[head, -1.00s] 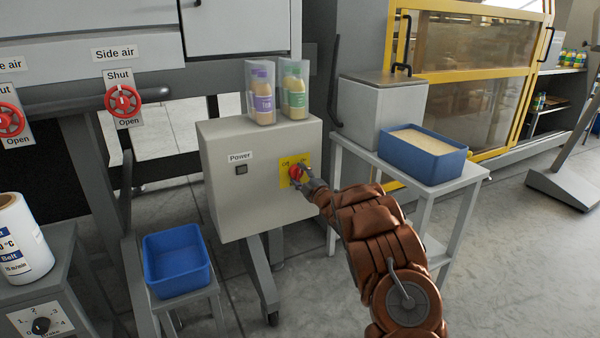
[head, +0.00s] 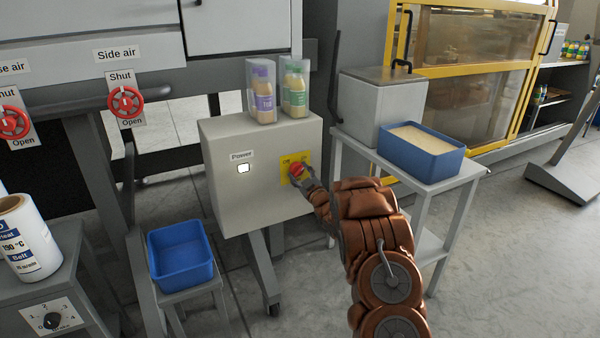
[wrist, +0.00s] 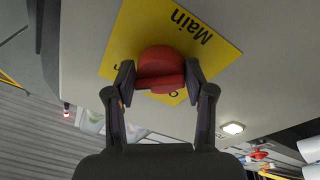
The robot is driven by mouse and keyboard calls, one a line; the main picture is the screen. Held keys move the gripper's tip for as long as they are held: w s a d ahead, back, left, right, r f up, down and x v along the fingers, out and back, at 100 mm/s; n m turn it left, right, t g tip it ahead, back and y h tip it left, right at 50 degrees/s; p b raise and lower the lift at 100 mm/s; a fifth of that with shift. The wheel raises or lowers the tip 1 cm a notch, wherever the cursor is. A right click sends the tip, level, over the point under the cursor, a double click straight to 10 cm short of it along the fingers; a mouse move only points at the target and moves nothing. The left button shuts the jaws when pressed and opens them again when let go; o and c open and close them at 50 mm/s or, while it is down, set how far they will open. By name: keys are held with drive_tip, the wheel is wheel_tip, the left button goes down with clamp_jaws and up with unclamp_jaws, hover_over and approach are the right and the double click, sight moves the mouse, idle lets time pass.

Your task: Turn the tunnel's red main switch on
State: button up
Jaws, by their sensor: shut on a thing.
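The red main switch (head: 296,169) sits on a yellow plate (head: 285,163) on the front of the grey cabinet (head: 262,195). In the wrist view the red knob (wrist: 159,58) stands between my two fingers, with the word "Main" readable on the plate (wrist: 206,45). My gripper (wrist: 159,80) is shut on the knob, one finger on each side. In the head view my gripper (head: 305,177) partly covers the switch. The Power lamp (head: 243,168) left of the switch glows white, and it is also lit in the wrist view (wrist: 232,128).
Two bottles in clear sleeves (head: 278,90) stand on the cabinet. A blue bin (head: 181,275) is at lower left. A side table (head: 425,195) with a blue tray (head: 440,167) and a grey box (head: 372,110) stands right of the cabinet. Floor is free at lower right.

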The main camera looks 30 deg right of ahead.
drive_tip(key=shift+a+f, duration=0.1)
drive_tip(key=shift+f, duration=0.2)
drive_tip(key=o, duration=1)
drive_tip(key=shift+c, duration=0.2)
drive_tip(key=shift+o, duration=0.8)
drive_tip(key=shift+r, duration=0.2)
drive_tip(key=s+a+f, duration=0.1)
drive_tip(key=s, duration=1)
drive_tip(key=shift+s+f, duration=0.35)
drive_tip(key=shift+s, duration=0.05)
